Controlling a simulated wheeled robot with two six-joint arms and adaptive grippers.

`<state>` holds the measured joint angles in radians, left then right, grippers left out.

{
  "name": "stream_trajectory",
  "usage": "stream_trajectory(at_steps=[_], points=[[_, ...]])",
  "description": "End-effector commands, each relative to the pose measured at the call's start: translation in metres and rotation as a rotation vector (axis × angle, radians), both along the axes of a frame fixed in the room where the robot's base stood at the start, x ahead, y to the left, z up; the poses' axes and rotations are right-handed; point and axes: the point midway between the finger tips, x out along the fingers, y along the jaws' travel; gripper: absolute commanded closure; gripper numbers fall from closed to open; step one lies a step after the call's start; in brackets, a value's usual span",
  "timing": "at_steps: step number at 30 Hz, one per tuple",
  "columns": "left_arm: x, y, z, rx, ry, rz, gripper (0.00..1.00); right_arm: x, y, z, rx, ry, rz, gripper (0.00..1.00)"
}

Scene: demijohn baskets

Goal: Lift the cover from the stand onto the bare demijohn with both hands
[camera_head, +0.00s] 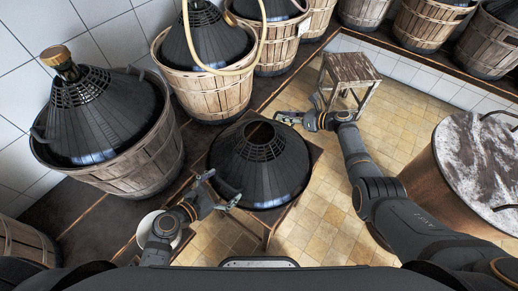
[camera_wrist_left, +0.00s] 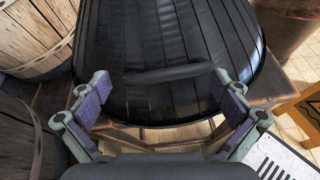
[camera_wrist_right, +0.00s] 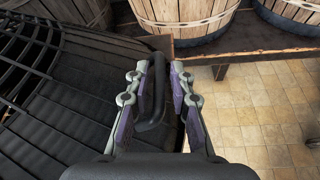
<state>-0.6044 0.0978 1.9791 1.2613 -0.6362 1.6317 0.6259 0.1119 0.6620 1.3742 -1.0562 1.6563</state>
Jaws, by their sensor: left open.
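The black slatted cover (camera_head: 262,165), a cone with an open grid at its top, sits upright on a low wooden stand (camera_head: 314,152). My left gripper (camera_head: 228,194) is at its lower left side, open. In the left wrist view the cover's dark handle (camera_wrist_left: 168,73) lies just ahead of the spread fingers (camera_wrist_left: 160,100), apart from them. My right gripper (camera_head: 290,117) is at the cover's upper right side. In the right wrist view its fingers (camera_wrist_right: 160,85) are close together on the other handle (camera_wrist_right: 153,125). I cannot make out a bare demijohn; a corked one (camera_head: 88,118) at the left wears a cover.
Another basket with a black cover (camera_head: 205,38) and a looped hose stands behind. A basket (camera_head: 20,243) at the lower left is cut off. A wooden stool (camera_head: 350,70) stands behind my right arm, and a marble-topped round table (camera_head: 480,165) at the right. Tiled floor between is clear.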

Motion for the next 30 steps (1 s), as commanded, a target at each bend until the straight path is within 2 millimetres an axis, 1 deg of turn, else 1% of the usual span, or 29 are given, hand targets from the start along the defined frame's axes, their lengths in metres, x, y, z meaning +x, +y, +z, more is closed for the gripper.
stream_trajectory(at_steps=[4, 12, 14, 17, 18, 25, 26, 30], points=[[0.0054, -0.0044, -0.002, -0.002, -0.001, 0.0, 0.0, 0.0027, 0.0058, -0.0025, 0.0, 0.001, 0.001, 0.78], [0.0055, -0.0048, -0.0027, 0.0, 0.0, -0.001, 0.0, 0.003, 0.0064, -0.003, -0.001, 0.0, 0.001, 0.78], [0.0055, -0.0049, -0.0026, -0.001, 0.0, -0.001, 0.07, 0.0029, 0.0063, -0.003, -0.001, 0.0, 0.001, 0.84], [0.0055, -0.0047, -0.0026, -0.001, -0.001, 0.0, 0.2, 0.0029, 0.0062, -0.0029, 0.0, 0.001, 0.001, 0.98], [0.0055, -0.0048, -0.0025, -0.001, -0.001, 0.0, 0.26, 0.0028, 0.0063, -0.0029, 0.0, 0.001, 0.001, 1.0], [0.0058, -0.0046, -0.0023, 0.0, -0.001, 0.001, 0.57, 0.0026, 0.0065, -0.0029, 0.0, 0.001, 0.002, 1.0], [0.0058, -0.0045, -0.0023, 0.0, -0.001, 0.001, 0.59, 0.0026, 0.0065, -0.003, 0.0, 0.001, 0.002, 1.0], [0.0062, -0.0045, -0.0017, -0.001, -0.002, 0.002, 0.59, 0.0027, 0.0066, -0.0024, 0.0, 0.0, 0.003, 1.0]])
